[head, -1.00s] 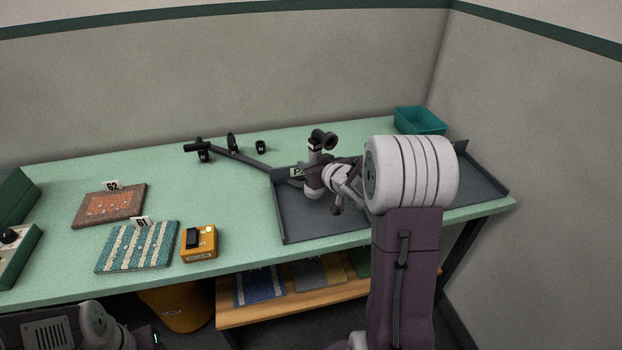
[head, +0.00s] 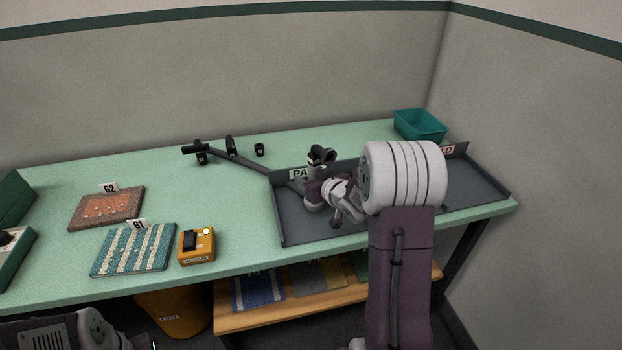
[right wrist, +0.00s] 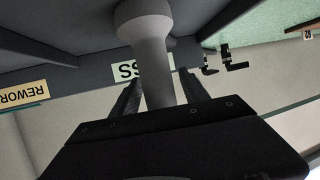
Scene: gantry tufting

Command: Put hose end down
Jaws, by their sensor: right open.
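In the right wrist view a pale grey stem with a rounded, flared end (right wrist: 146,30), which looks like the hose end, stands between the fingers of my right gripper (right wrist: 160,84). The fingers are open, one on each side of it; I cannot tell if either touches. In the head view this gripper (head: 318,180) is low over the left part of the dark tray (head: 290,222), by the PASS sign (head: 299,173). A dark tube (head: 245,161) runs from the left to it. My own wrist partly hides the hose end. Only part of my left arm shows at lower left.
An orange switch box (head: 197,257), a striped sample (head: 132,250) and a brown sample (head: 105,208) lie left of the tray. A teal bin (head: 419,125) stands at the back right. Small black holders (head: 259,149) stand behind the tube. Green tabletop between is clear.

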